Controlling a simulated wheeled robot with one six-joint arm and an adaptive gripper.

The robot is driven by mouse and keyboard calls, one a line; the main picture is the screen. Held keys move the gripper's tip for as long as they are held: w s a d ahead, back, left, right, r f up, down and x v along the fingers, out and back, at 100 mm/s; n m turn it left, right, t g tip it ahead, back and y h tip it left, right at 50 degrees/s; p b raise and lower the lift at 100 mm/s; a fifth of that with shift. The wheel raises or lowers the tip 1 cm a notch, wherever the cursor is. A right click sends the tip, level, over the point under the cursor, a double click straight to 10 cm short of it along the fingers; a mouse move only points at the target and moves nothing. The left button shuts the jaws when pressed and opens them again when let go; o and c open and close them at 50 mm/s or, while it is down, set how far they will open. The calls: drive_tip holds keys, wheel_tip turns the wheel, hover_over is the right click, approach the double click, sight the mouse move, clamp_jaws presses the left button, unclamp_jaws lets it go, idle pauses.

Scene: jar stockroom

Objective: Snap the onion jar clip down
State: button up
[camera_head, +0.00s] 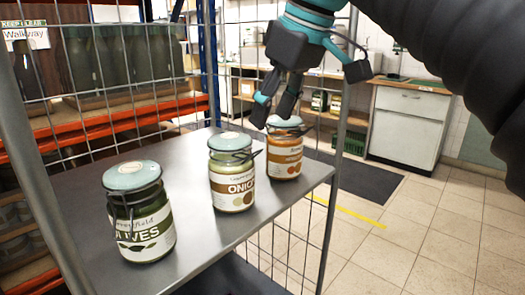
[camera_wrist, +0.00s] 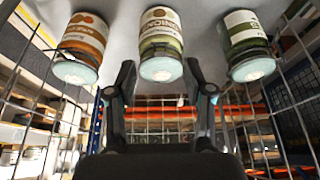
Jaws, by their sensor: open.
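The onion jar (camera_head: 232,190) stands upright in the middle of a row of three jars on a grey metal shelf (camera_head: 190,195). It has a pale green lid, and a dark wire clip (camera_head: 257,154) sticks out at the right of its neck. My gripper (camera_head: 274,108) is open and empty, above and to the right of the onion jar, near the orange jar's lid in the picture. In the wrist view the onion jar (camera_wrist: 160,42) appears upside down, centred beyond the two spread fingers (camera_wrist: 160,78). I cannot tell the exact gap to it.
An olives jar (camera_head: 142,222) stands at the front left and an orange-labelled jar (camera_head: 285,155) at the far right of the row. Wire mesh sides (camera_head: 110,80) and a grey post (camera_head: 38,165) frame the shelf. A white cabinet (camera_head: 408,125) stands beyond open tiled floor.

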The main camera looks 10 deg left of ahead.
sight(259, 151)
drive_tip(key=b+x, duration=0.1)
drive_tip(key=x, duration=0.6)
drive_tip(key=shift+f, duration=0.15)
drive_tip(key=shift+a, duration=0.1)
clamp_jaws()
